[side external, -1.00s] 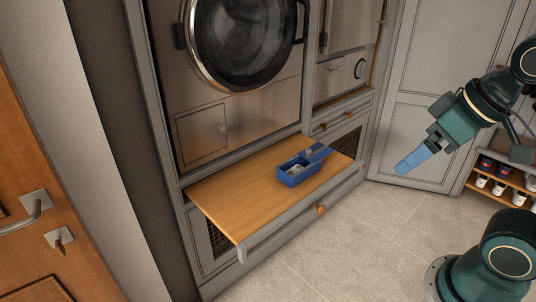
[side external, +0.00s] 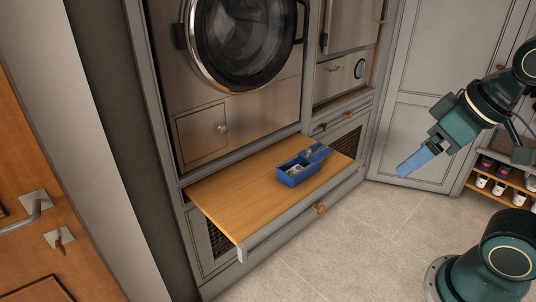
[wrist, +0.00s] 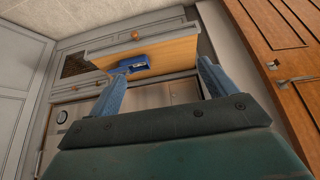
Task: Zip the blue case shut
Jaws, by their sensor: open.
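The blue case (side external: 290,179) sits on the pull-out wooden board in the side view, with its top open and some small pale contents (side external: 294,170) inside. A blue flap or strap (side external: 319,152) extends from its back right end; I cannot make out the zip. In the wrist view the case (wrist: 139,69) shows small between my fingers, some distance away. My gripper (side external: 402,171) is to the right of the case, above the floor, apart from it. Its blue fingers are spread with nothing between them in the wrist view (wrist: 160,77).
The wooden board (side external: 235,205) is pulled out under a round-doored machine (side external: 238,40) and is bare left of the case. A shelf of cups or shoes (side external: 500,188) stands at the right. A wooden door (side external: 40,190) is at the left. The tiled floor (side external: 340,255) is clear in front.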

